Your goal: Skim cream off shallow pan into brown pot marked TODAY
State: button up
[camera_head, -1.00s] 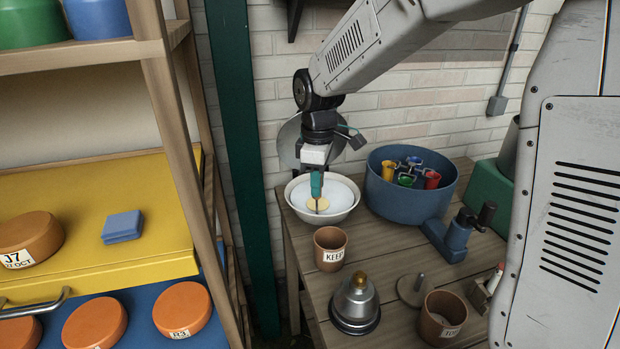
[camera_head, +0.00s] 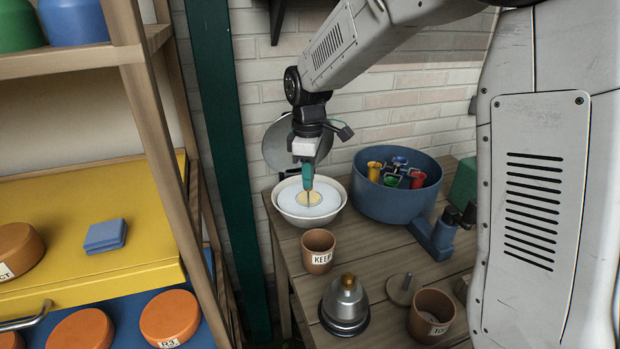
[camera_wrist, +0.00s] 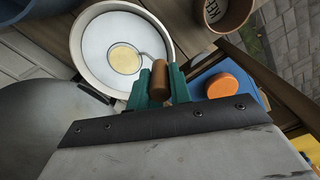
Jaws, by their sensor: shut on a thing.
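The shallow white pan (camera_head: 281,212) stands on the bench's far left corner, filled with white liquid. A round pale-yellow patch (camera_head: 314,198) shows in it and also in the wrist view (camera_wrist: 125,58), inside a thin grey ring. My gripper (camera_head: 307,176) is shut on the brown handle (camera_wrist: 158,82) of a skimmer, directly above the pan. The thin shaft runs down to the ring at the patch; I cannot tell whether the ring touches the liquid. The brown pot (camera_head: 423,322) at the front right has a label whose visible start reads "TO".
A brown pot marked KEEP (camera_head: 316,244) stands just in front of the pan. A metal bell-shaped thing (camera_head: 345,308), a blue tub (camera_head: 385,203) with coloured cups and a blue clamp-like thing (camera_head: 437,236) share the bench. A shelf (camera_head: 150,120) stands at left.

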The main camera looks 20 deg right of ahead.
jog(key=shift+r, duration=4.4)
